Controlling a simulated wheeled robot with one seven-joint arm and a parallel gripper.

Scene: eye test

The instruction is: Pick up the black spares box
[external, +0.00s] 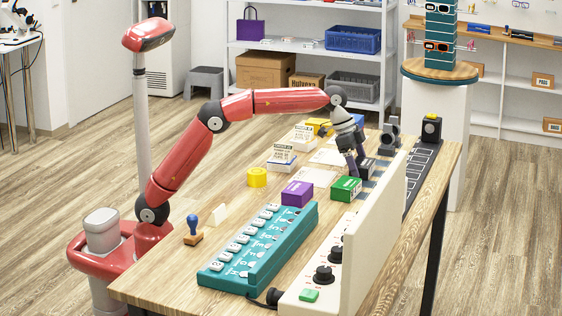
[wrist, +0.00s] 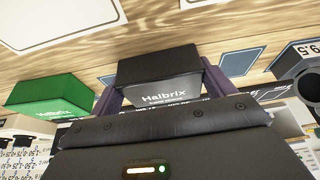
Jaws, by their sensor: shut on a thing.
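A small black box (wrist: 158,66) with white "Halbrix" lettering sits between the two dark purple fingers of my gripper (wrist: 160,85) in the wrist view. The smaller print under the name is too small to read. The fingers press on its left and right sides. In the external view, my gripper (external: 358,166) points down over the table's far half, and the black box (external: 369,168) shows partly beside the fingers. I cannot tell whether the box touches the table or is slightly above it.
A green box (external: 346,189) stands just nearer, also in the wrist view (wrist: 48,98). A purple box (external: 297,194), yellow tin (external: 257,177), teal rack (external: 260,245) and cream upright panel (external: 372,238) stand on the wooden table (external: 165,280). A grey stand (external: 390,135) is beyond my gripper.

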